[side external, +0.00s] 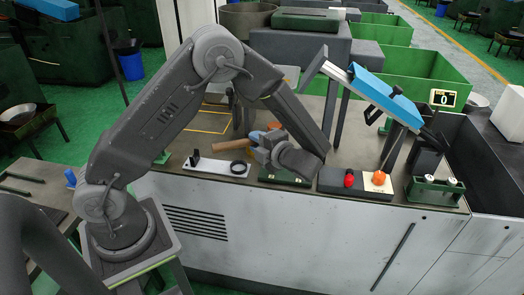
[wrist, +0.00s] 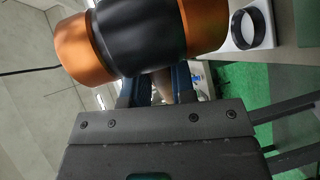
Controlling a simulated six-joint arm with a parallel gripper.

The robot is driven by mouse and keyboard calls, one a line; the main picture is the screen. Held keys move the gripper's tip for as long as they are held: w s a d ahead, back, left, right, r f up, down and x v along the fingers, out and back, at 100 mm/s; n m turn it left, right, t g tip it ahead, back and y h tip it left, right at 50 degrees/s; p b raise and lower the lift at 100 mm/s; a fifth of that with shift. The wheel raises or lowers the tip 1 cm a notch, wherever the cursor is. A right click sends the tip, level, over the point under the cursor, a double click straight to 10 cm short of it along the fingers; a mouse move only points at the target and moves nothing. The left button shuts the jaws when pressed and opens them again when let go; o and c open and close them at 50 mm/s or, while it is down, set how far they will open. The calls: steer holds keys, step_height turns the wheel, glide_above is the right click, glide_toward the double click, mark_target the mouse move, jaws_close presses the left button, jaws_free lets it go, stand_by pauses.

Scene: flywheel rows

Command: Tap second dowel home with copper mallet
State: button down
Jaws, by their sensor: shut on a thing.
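The copper mallet shows in the wrist view as a large head (wrist: 140,38) with copper ends and a black middle, just beyond the fingers. In the side view its wooden handle (side external: 230,146) sticks out to the left of my gripper (side external: 260,143). My gripper (wrist: 158,88) is shut on the mallet and holds it above the bench, near a low dark green block (side external: 287,179). The wrist and forearm hide part of that block. I cannot make out either dowel for certain.
A white plate with a black post and a black ring (side external: 238,168) lies left of the green block. Red (side external: 349,180) and orange (side external: 378,178) knobs stand to its right, then a green stand (side external: 435,192). A sloped blue chute (side external: 384,95) rises behind.

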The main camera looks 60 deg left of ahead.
steer(key=shift+r, duration=0.85)
steer(key=shift+f, duration=0.1)
steer(key=shift+f, duration=1.35)
steer(key=shift+f, duration=0.1)
step_height(320, 180, down, 6)
steer(key=shift+f, duration=0.15)
step_height(320, 180, up, 6)
steer(key=shift+f, duration=0.25)
